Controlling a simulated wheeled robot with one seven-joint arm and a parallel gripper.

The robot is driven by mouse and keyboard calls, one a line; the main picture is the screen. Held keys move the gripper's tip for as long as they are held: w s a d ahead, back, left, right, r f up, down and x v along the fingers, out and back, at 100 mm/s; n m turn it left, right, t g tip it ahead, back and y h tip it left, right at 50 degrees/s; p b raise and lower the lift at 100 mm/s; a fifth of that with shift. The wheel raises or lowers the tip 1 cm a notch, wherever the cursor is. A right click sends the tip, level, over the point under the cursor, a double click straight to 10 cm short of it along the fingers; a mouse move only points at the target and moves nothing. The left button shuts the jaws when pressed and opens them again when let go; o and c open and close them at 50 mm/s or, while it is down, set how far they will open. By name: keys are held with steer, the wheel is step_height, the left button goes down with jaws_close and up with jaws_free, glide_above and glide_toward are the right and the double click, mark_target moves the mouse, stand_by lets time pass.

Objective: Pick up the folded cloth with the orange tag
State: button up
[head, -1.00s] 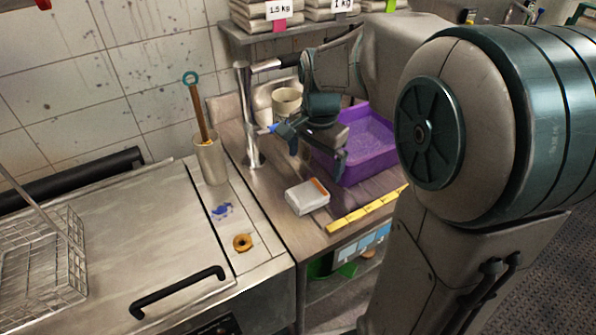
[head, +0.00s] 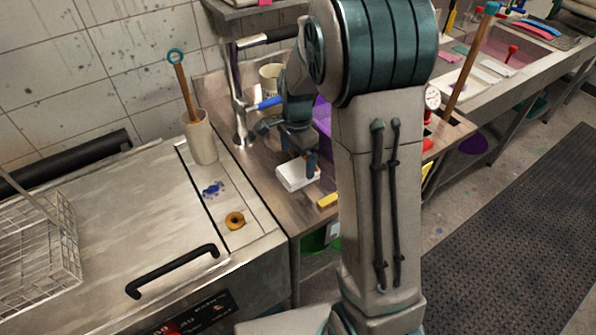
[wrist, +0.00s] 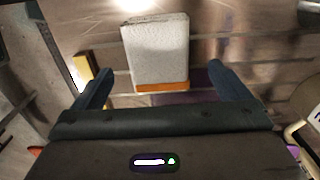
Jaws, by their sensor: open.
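The folded cloth (head: 297,177) is a flat white-grey block lying on the steel counter (head: 262,190). In the wrist view the cloth (wrist: 157,50) shows whole, with its orange tag (wrist: 161,87) along the edge nearest my gripper. In the head view the tag is not clearly visible, and a finger covers part of that side. My gripper (head: 291,150) is open and empty, just above the cloth. In the wrist view my gripper (wrist: 160,70) has one finger on each side of the cloth's tagged end, with gaps on both sides. I see no contact.
A purple tub (head: 322,115) stands behind my gripper, mostly hidden by my arm. A tap (head: 240,95) with a blue lever rises at the left. A holder (head: 201,140) with a wooden-handled tool stands further left.

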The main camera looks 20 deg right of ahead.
mark_target(298, 168)
step_height(298, 168, down, 5)
steer(key=shift+f+p, duration=0.1)
steer(key=shift+p, duration=0.5)
steer(key=shift+s, duration=0.1)
steer(key=shift+c, duration=0.3)
steer(key=c, duration=1)
